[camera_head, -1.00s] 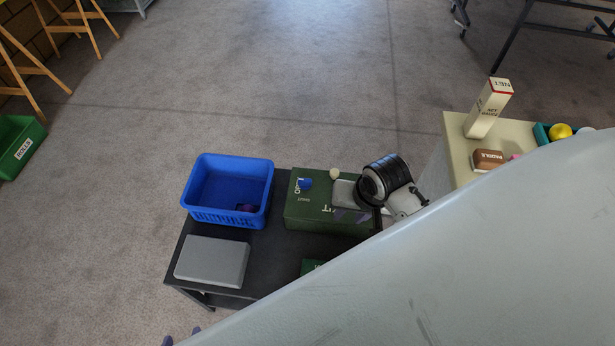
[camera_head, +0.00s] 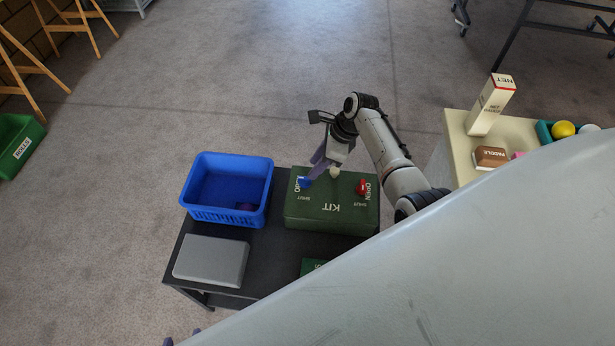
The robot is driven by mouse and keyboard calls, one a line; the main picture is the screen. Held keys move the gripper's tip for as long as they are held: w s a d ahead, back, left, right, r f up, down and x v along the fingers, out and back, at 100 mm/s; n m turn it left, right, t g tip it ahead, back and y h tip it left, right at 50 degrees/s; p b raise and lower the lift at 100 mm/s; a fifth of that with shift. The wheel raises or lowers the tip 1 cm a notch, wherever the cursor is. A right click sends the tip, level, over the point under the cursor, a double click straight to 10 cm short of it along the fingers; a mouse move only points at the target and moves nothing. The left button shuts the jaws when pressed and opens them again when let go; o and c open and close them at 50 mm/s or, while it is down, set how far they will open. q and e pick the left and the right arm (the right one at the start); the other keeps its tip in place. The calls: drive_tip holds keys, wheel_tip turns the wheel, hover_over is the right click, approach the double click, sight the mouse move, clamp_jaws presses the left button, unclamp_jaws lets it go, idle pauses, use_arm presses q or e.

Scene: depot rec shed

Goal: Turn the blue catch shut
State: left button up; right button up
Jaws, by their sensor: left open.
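The green kit box (camera_head: 332,214) stands on the dark bench. The blue catch (camera_head: 304,182) is on its top at the left, with lettering for open and shut beside it. Which lettering it points to is too small to tell. The red catch (camera_head: 362,187) is at the right of the top, near its own OPEN and SHUT words. My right gripper (camera_head: 314,174) reaches down to the blue catch, its purple fingers close to or touching it and partly covering it. Its opening is not clear. My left gripper (camera_head: 182,338) shows only two separated purple fingertips at the bottom edge, open and away from the box.
A pale knob (camera_head: 334,172) stands by the box's far edge. A blue basket (camera_head: 228,216) and a grey block (camera_head: 211,261) are left of the box on the dark bench (camera_head: 258,262). A cream table (camera_head: 455,135) with a net box (camera_head: 490,105) stands to the right.

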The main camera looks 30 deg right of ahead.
sight(305, 181)
drive_tip(key=b+x, duration=0.2)
drive_tip(key=x, duration=0.4)
drive_tip(key=shift+a+f, duration=0.1)
drive_tip(key=shift+f, duration=0.25)
clamp_jaws()
